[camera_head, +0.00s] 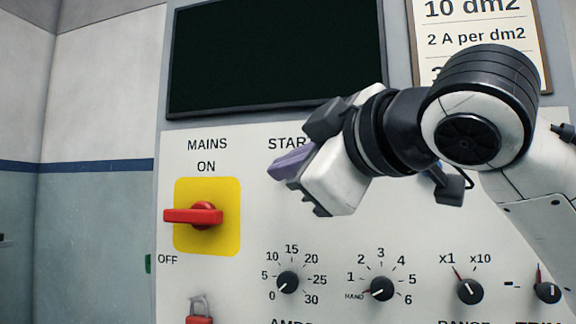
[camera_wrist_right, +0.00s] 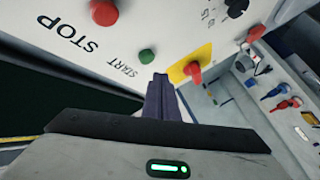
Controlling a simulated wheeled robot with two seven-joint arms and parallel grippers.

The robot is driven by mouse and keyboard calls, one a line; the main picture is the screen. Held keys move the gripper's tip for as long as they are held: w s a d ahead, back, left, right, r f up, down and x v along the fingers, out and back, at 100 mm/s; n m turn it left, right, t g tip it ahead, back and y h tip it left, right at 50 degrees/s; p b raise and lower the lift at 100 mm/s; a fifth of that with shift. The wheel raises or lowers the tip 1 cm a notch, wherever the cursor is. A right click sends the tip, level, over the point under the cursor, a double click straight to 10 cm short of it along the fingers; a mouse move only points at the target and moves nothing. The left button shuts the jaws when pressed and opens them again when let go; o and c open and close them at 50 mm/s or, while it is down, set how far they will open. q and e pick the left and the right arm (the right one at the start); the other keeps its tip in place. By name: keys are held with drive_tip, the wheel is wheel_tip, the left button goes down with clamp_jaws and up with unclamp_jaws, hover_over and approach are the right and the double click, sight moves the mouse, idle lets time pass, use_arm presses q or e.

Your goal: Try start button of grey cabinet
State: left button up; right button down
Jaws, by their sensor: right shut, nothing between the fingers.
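The grey cabinet's pale front panel (camera_head: 260,228) fills the middle of the head view. The green start button (camera_wrist_right: 147,56) shows in the right wrist view beside the word START, just beyond my fingertips. In the head view my right gripper hides the button and part of its label (camera_head: 285,143). My right gripper (camera_head: 288,164) is shut and empty, its purple fingers pointing left in front of the panel. The fingers also show in the right wrist view (camera_wrist_right: 161,85), close to the button; I cannot tell whether they touch it. My left gripper is not in view.
A red mains switch (camera_head: 193,216) on a yellow plate (camera_head: 226,190) lies left of my gripper, with a red padlock (camera_head: 199,318) below. The red stop button (camera_wrist_right: 103,12) is near the start button. Several black knobs (camera_head: 381,289) run below; a dark screen (camera_head: 275,55) is above.

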drive_tip(key=shift+w+d, duration=0.2)
drive_tip(key=shift+w, duration=0.35)
idle(1.7)
drive_tip(key=shift+w+d+p, duration=0.15)
drive_tip(key=shift+w+p, duration=0.25)
drive_tip(key=shift+w+d+p, duration=0.15)
drive_tip(key=shift+w+p, duration=0.15)
drive_tip(key=shift+w, duration=0.2)
idle(0.6)
drive_tip(key=shift+s, duration=0.15)
drive_tip(key=shift+s+a, duration=0.3)
drive_tip(key=shift+s, duration=0.45)
drive_tip(key=shift+s, duration=0.1)
drive_tip(key=s, duration=0.1)
drive_tip(key=s+a, duration=0.1)
drive_tip(key=s, duration=0.1)
drive_tip(key=s+b, duration=0.1)
drive_tip(key=shift+s+a, duration=0.25)
drive_tip(key=shift+s, duration=0.05)
